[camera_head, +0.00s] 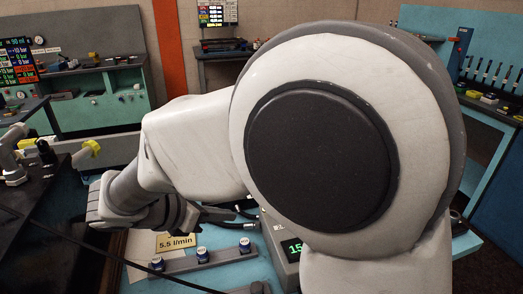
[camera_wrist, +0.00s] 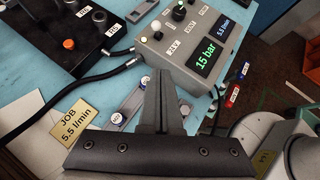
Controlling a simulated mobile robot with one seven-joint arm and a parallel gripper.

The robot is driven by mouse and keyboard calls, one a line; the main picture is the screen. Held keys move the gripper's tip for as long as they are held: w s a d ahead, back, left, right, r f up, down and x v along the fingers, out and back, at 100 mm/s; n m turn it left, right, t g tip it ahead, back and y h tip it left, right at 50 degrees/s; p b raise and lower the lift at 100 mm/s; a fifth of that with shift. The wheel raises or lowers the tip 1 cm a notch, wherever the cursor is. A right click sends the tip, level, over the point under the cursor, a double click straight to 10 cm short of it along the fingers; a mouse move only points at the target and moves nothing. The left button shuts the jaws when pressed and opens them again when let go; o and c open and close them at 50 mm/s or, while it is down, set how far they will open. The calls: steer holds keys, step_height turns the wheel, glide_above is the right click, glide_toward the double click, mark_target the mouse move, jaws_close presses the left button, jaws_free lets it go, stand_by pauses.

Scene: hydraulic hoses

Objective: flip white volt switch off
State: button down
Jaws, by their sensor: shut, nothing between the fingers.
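I cannot pick out the white volt switch for certain, as the labels are too small to read. In the wrist view a grey control box (camera_wrist: 168,48) carries a small white knob (camera_wrist: 156,25), a black knob (camera_wrist: 178,13) and lit displays, one reading 15 bar. A black panel (camera_wrist: 50,22) at the upper left has small pale controls (camera_wrist: 99,18) and an orange button (camera_wrist: 68,43). My gripper (camera_wrist: 160,75) is shut and empty, its fingers pointing towards the grey box. In the head view my arm hides most of the box, and my gripper (camera_head: 198,213) is partly seen.
A grey rail with blue-and-white caps (camera_head: 202,254) lies on the blue bench, beside a 5.5 l/min job card (camera_head: 176,241). Black hoses (camera_wrist: 95,78) run across the bench. Red and blue fittings (camera_wrist: 233,93) lie right of the box.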

steer(key=shift+w+a+f+n, duration=0.1)
steer(key=shift+w+a+n, duration=0.05)
steer(key=shift+a+n, duration=0.25)
steer(key=w+d+r+x, duration=0.1)
steer(key=r+x, duration=0.1)
steer(key=x, duration=1)
steer(key=shift+w+d+b, duration=0.25)
steer(key=shift+w+b, duration=0.05)
steer(key=shift+w, duration=0.2)
steer(key=shift+d+r+y+p, duration=0.1)
steer(key=shift+d+y+p, duration=0.15)
steer(key=shift+p, duration=0.2)
